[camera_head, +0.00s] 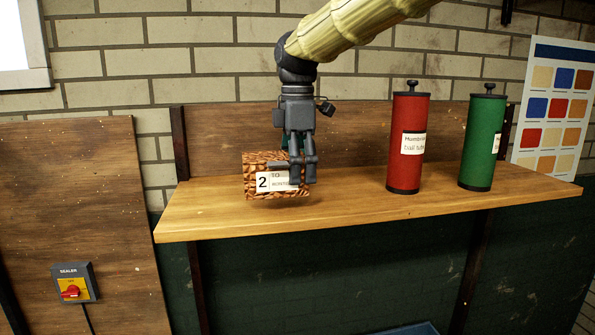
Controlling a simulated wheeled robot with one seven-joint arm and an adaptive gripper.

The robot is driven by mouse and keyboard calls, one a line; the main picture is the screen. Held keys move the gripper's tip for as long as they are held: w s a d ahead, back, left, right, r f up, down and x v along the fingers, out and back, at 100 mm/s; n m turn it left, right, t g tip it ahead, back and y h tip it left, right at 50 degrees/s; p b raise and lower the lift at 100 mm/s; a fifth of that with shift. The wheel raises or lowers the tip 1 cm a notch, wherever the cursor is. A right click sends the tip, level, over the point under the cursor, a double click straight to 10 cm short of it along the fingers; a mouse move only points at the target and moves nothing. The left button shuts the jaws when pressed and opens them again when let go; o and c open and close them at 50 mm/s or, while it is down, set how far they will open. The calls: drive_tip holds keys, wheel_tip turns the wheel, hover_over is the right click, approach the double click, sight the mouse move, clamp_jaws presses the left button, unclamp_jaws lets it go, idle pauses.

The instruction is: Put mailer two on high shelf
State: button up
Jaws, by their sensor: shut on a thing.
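Mailer two (251,164) is a brown patterned package with a white label reading "2". It is at the left part of the wooden shelf (343,217), near the back board. My gripper (301,176) points down from above and is shut on the mailer, its fingers covering the right part of it. A dark shadow lies on the shelf under the mailer. I cannot tell whether the mailer touches the shelf or hangs just above it.
A red tube (407,142) and a green tube (482,140) with black caps stand upright on the right half of the shelf. The shelf is clear between the mailer and the red tube. A sealer switch box (74,283) is on the brown panel at lower left.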

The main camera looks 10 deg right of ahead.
drive_tip(key=shift+w+d+r, duration=0.1)
drive_tip(key=shift+w+r, duration=0.05)
drive_tip(key=shift+w, duration=0.5)
drive_tip(key=shift+w+d+f+p, duration=0.1)
drive_tip(key=shift+w+f+p, duration=0.25)
drive_tip(key=shift+w+p, duration=0.25)
drive_tip(key=shift+f+p, duration=0.65)
drive_tip(key=shift+f, duration=1)
drive_tip(key=shift+f, duration=0.1)
drive_tip(key=o, duration=1.1)
wheel_tip(320, 180, up, 12)
drive_tip(key=b, duration=0.3)
